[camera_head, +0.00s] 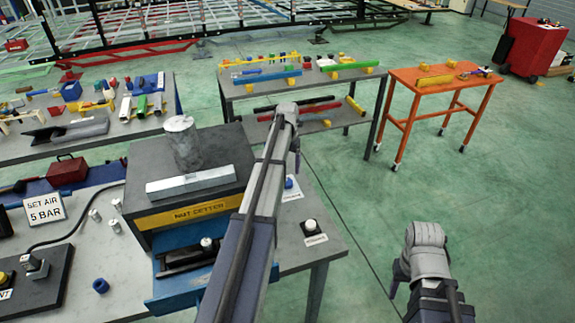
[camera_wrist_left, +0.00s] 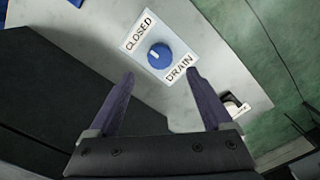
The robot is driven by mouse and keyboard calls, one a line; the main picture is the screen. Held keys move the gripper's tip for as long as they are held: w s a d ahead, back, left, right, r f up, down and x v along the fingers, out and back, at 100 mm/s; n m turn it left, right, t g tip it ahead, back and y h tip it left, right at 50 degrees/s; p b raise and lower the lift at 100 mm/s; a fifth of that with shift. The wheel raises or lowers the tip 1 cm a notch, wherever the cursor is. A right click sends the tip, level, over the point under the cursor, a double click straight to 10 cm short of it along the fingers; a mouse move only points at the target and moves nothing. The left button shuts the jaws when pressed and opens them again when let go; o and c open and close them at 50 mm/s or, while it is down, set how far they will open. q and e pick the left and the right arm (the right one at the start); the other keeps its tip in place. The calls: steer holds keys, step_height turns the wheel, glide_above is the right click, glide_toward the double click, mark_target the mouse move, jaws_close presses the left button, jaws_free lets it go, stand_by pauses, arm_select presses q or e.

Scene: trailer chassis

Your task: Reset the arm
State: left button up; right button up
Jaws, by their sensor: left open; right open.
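My left arm (camera_head: 262,190) reaches up across the middle of the head view, past the right side of the nut-setter box. My left gripper (camera_head: 295,158) hangs at its far end. In the left wrist view, the left gripper (camera_wrist_left: 158,74) is open, with two dark fingers apart and nothing between them. A blue knob (camera_wrist_left: 159,56) with a white mark lies beyond the fingertips, between "CLOSED" and "DRAIN" labels. The knob (camera_head: 289,183) also shows on the bench below the left gripper. My right gripper (camera_head: 396,278) is at the lower right, over open floor, pointing down and empty.
The "NUT SETTER" box (camera_head: 195,205) stands on the grey bench, with an open blue drawer (camera_head: 190,285) below it. An orange table (camera_head: 440,78) and grey rack (camera_head: 250,88) stand farther back.

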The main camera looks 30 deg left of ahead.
stand_by(0.4)
arm_select(q)
steer(key=s+d+m, duration=0.5)
steer(key=d+m, duration=0.5)
steer(key=d, duration=0.2)
steer(key=s+d+m, duration=0.6)
steer(key=d+m, duration=0.4)
steer(key=d, duration=0.2)
steer(key=s+d+m+y, duration=0.1)
steer(key=s+d+m, duration=1.2)
steer(key=m, duration=0.7)
steer(key=s, duration=0.3)
steer(key=shift+d+f+m, duration=0.15)
steer(key=shift+f+m, duration=0.05)
steer(key=shift+m, duration=0.2)
steer(key=shift+s, duration=0.1)
